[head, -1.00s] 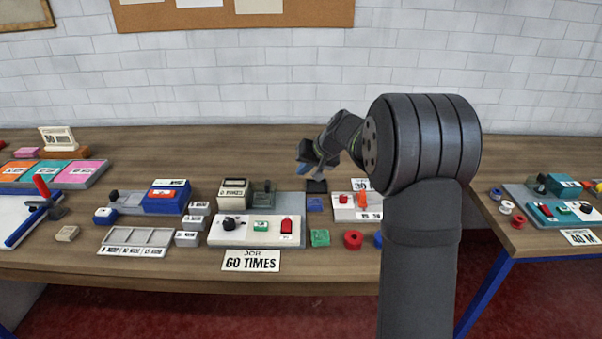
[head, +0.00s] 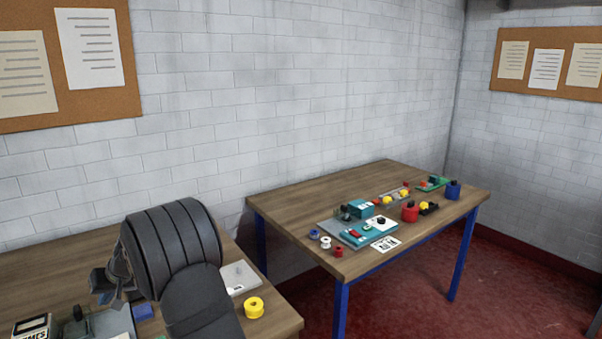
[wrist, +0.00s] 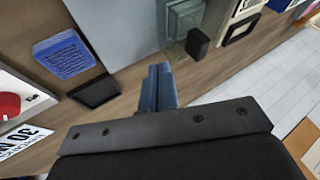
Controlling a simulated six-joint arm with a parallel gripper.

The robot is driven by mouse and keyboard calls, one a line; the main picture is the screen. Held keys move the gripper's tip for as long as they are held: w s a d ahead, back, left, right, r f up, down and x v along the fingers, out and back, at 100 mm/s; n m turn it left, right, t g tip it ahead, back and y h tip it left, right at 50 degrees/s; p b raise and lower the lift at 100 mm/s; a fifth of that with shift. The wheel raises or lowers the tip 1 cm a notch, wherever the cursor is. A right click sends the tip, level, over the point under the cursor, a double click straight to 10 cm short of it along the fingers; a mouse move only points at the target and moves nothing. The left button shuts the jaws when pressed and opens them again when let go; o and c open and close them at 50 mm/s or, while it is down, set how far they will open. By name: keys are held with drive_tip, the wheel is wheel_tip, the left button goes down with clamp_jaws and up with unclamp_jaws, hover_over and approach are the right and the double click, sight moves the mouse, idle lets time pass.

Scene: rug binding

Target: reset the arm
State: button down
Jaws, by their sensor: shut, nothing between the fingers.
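My gripper (wrist: 158,88) shows in the wrist view with its blue-grey fingers together and nothing between them. It is above the wooden table top, between a black pad (wrist: 95,92) and a dark block (wrist: 198,43). In the head view my gripper (head: 103,284) is at the lower left, partly hidden behind my arm, above the near table (head: 50,268). The arm is bent, with its large dark joint in front of the table.
A blue stack (wrist: 65,57) and a grey mat (wrist: 118,25) lie close to the gripper. A yellow roll (head: 254,308) and a white panel (head: 238,277) sit at the near table's right end. A second table (head: 300,205) with several devices stands right, across a gap of red floor.

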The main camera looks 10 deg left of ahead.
sight(82, 312)
drive_tip(key=s+a, duration=0.1)
drive_tip(key=s+a+f, duration=0.1)
drive_tip(key=a, duration=0.1)
drive_tip(key=shift+s, duration=0.1)
drive_tip(key=shift+s+a, duration=0.3)
drive_tip(key=shift+s, duration=0.05)
